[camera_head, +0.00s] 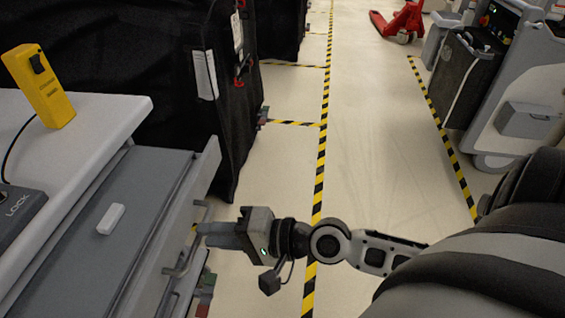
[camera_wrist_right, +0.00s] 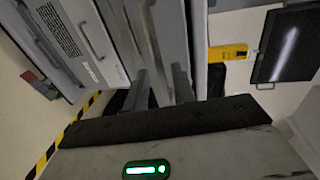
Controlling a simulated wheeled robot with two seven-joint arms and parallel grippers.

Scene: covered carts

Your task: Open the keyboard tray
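The keyboard tray (camera_head: 122,205) is a dark grey shelf at the left of the head view, sticking out from under the cart's white top. Its light grey front edge (camera_head: 188,190) faces my right gripper (camera_head: 203,236). A bar handle (camera_head: 180,262) is on the front. My right gripper is at the tray's front, its fingers pointing left close to the handle. In the right wrist view its two fingers (camera_wrist_right: 159,90) stand apart, with grey panels beyond them. Whether they touch the handle cannot be told. My left gripper is not in view.
A small white block (camera_head: 111,219) lies on the tray. A black covered cart (camera_head: 130,50) stands behind. The floor aisle (camera_head: 375,140) is clear. Another cart (camera_head: 525,110) stands at right.

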